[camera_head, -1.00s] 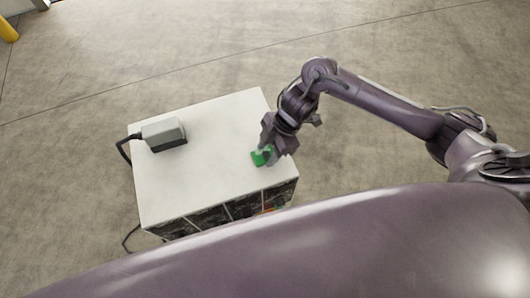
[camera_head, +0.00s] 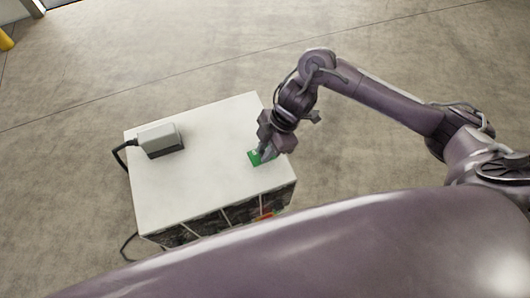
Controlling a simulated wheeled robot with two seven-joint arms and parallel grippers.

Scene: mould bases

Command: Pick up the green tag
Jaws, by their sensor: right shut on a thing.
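The green tag (camera_head: 254,158) is at the right side of the white top of a box-like stand (camera_head: 190,195). My right gripper (camera_head: 262,155) reaches down over it from the right and is shut on it. The fingers cover part of the tag. I cannot tell whether the tag still touches the white top. My left gripper is not in view.
A grey device (camera_head: 160,139) with a black cable (camera_head: 122,156) stands at the back left of the white top. The middle of the top is clear. Open concrete floor (camera_head: 400,80) surrounds the stand.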

